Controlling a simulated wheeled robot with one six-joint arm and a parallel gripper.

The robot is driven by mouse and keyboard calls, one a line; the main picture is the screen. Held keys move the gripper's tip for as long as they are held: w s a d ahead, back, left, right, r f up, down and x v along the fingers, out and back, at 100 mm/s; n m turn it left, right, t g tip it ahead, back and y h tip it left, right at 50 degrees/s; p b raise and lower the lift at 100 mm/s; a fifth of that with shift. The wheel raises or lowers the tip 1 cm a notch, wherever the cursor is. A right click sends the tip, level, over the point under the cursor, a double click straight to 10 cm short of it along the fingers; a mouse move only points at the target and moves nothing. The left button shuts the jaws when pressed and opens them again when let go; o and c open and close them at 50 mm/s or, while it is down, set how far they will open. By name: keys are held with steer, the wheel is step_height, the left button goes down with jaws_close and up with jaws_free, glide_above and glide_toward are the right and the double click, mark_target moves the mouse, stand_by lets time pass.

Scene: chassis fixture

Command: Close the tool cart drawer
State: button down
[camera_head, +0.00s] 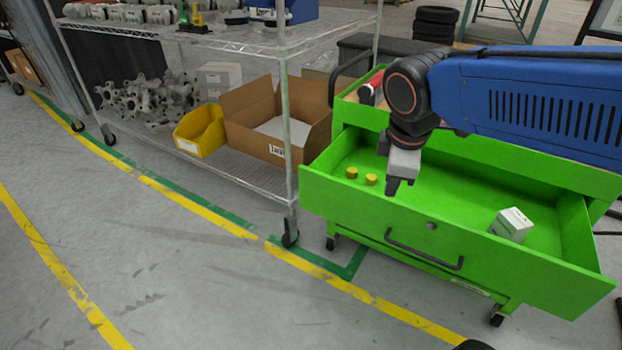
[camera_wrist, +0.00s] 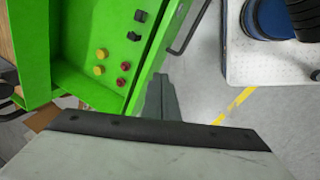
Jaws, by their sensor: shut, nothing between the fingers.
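The green tool cart's drawer (camera_head: 465,262) is pulled out, its front panel with a black bar handle (camera_head: 424,250) standing well away from the cart body. In the wrist view the drawer front edge (camera_wrist: 168,32) and part of the handle (camera_wrist: 188,28) show.
Inside the drawer lie yellow caps (camera_head: 371,180) and a white box (camera_head: 511,224); the wrist view also shows red caps (camera_wrist: 122,82) and black pieces (camera_wrist: 140,15). A wire shelf rack (camera_head: 289,145) with a cardboard box (camera_head: 262,118) stands left of the cart. Floor in front is clear.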

mark_target(311, 178)
steer(key=w+a+n+h, duration=0.1)
steer(key=w+a+n, duration=0.2)
steer(key=a+n, duration=0.55)
steer(key=w+a+n+h, duration=0.1)
steer(key=w+a+n, duration=0.4)
steer(key=a, duration=0.7)
steer(key=shift+n, duration=0.65)
steer(key=shift+w+d+f, duration=0.7)
steer(key=shift+w+f, duration=0.15)
steer(key=shift+f, duration=0.6)
steer(key=shift+w+d+f, duration=0.7)
steer(key=shift+w+f, duration=0.15)
steer(key=shift+f, duration=0.55)
steer(key=shift+w+d+f, duration=0.7)
steer(key=shift+w+f, duration=0.15)
steer(key=shift+f, duration=0.6)
steer(key=w+d, duration=0.8)
steer(key=w, duration=0.3)
steer(key=w+d, duration=0.7)
steer(key=w, duration=0.5)
steer(key=shift+d, duration=0.35)
